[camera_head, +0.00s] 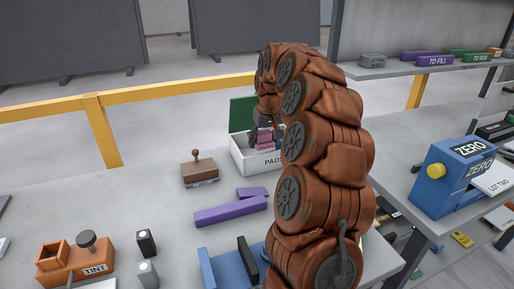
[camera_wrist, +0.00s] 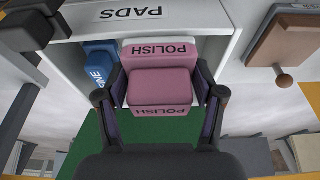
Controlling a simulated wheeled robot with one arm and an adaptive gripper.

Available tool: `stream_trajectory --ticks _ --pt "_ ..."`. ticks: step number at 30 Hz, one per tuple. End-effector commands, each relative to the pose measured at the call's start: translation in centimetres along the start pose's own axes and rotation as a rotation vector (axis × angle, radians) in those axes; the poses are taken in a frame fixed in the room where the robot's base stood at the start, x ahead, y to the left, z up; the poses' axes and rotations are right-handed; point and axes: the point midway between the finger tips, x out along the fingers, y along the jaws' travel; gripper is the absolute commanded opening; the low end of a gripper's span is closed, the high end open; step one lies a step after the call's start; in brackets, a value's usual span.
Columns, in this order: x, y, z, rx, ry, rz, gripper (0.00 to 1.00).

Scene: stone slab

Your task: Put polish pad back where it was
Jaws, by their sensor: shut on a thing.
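A pink pad marked POLISH (camera_wrist: 162,85) is between the two fingers of my gripper (camera_wrist: 165,96), which is shut on it. The pad is at the white box marked PADS (camera_wrist: 220,14), over its open top or partly in it; the exact height is unclear. Another pink POLISH pad (camera_wrist: 160,50) is just beyond it in the wrist view. A blue pad (camera_wrist: 101,58) with partly hidden lettering lies beside them in the box. In the head view the white box (camera_head: 252,162) stands behind my arm, with pink pads (camera_head: 264,136) at its opening.
A green panel (camera_head: 241,112) stands at the back of the box. A brown block with a knob (camera_head: 200,170) is to its left. Purple bars (camera_head: 230,210) lie in front. An orange TINT holder (camera_head: 75,262) is at front left. A blue ZERO device (camera_head: 450,175) is at right.

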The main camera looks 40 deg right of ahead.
Motion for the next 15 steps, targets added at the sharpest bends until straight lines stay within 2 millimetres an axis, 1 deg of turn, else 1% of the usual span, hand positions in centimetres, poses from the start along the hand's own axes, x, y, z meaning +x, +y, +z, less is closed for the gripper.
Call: stream_trajectory --ticks 1,6,15 --pt "0.1 0.0 -0.8 0.0 0.001 0.001 0.36" --pt "0.6 0.0 -2.4 0.0 -0.002 -0.001 0.36" --pt "1.0 0.0 -4.1 0.001 0.001 0.0 0.36"
